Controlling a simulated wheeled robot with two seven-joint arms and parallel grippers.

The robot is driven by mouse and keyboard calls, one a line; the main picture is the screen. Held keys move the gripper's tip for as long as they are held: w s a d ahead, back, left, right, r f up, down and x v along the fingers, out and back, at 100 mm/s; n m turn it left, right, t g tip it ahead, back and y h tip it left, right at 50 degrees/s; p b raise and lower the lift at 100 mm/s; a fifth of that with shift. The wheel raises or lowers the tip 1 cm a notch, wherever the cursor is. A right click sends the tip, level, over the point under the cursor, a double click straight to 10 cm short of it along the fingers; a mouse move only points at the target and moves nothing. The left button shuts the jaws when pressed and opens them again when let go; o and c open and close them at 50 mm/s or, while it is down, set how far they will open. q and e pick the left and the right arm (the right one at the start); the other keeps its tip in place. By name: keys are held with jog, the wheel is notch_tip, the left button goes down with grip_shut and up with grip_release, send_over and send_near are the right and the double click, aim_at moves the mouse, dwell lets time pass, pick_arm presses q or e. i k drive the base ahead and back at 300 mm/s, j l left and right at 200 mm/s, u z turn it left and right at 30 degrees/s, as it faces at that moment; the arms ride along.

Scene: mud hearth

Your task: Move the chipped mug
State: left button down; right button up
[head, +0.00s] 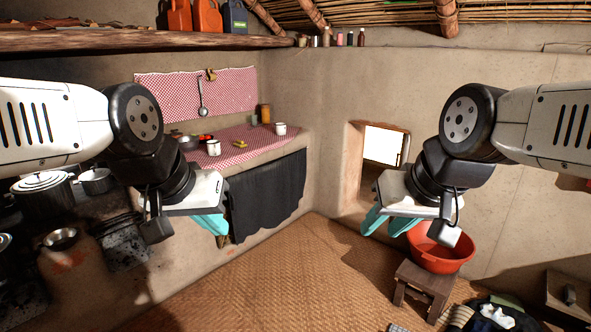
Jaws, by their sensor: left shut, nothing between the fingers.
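Two white mugs stand on the red-and-white checked cloth of the counter. One mug (213,147) is near the counter's front edge, and the other mug (280,129) is at its right end. I cannot make out a chip on either at this size. My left gripper (212,223) is shut and empty, in front of the counter and lower in the picture than the mugs. My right gripper (388,222) is empty, well to the right of the counter, with its teal fingers apart. Neither gripper touches a mug.
The counter also holds yellow fruit (240,144), a bowl (188,143) and a brown jar (265,113). A dark curtain (268,198) hangs below. Pots (42,187) stand at the left. A red basin (440,258) sits on a wooden stool (425,281). The woven floor mat (300,270) is mostly clear.

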aim_at(281, 127)
jog(key=i, duration=3.5)
jog(key=i+l+u, duration=0.15)
jog(key=i, duration=1.4)
jog(key=i+u, duration=0.3)
jog(key=k+l, duration=0.05)
